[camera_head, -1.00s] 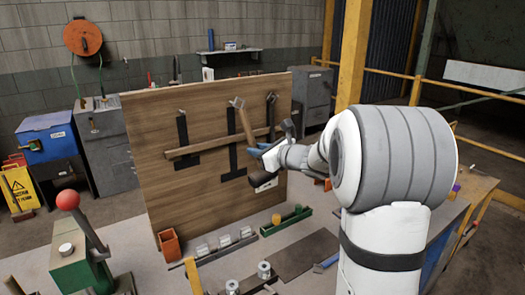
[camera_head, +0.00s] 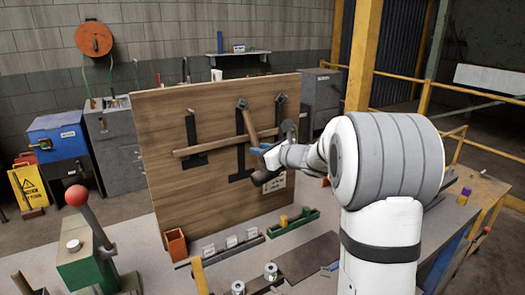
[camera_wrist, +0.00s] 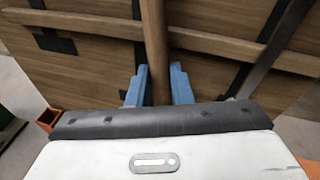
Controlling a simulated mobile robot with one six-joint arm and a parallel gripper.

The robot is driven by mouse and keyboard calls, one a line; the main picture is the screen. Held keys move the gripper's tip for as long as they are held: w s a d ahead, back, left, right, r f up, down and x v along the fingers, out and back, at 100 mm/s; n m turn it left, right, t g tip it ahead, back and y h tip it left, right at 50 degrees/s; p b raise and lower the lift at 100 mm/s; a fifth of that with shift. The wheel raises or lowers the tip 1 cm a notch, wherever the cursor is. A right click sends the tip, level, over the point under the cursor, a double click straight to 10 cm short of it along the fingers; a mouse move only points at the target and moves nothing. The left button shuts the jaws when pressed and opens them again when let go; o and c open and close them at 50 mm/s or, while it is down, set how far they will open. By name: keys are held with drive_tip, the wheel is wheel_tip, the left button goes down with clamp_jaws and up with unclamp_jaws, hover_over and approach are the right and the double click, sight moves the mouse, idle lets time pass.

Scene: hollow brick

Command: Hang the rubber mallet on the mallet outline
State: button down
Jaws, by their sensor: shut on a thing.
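The rubber mallet has a wooden handle (camera_head: 251,126) that points up and leans slightly left, and a dark head (camera_head: 266,177) low down. My gripper (camera_head: 262,150) is shut on the handle with its blue fingers, in front of the pegboard panel (camera_head: 215,190). In the wrist view the handle (camera_wrist: 155,50) runs up between the fingers (camera_wrist: 158,86); the head is hidden there. The mallet outline (camera_head: 241,160), a black upside-down T, lies just behind and left of the mallet. The handle's top is close to the outline's top; I cannot tell whether it touches a peg.
A wooden rail (camera_head: 208,147) crosses the board. Another black outline (camera_head: 191,130) is to the left, and a dark long shape (camera_head: 279,112) to the right. An orange bin (camera_head: 175,244), a green tray (camera_head: 293,222) and metal cylinders (camera_head: 270,271) stand on the bench below.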

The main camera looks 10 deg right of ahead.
drive_tip(key=shift+r, duration=0.1)
idle(0.3)
drive_tip(key=c, duration=1.2)
unclamp_jaws()
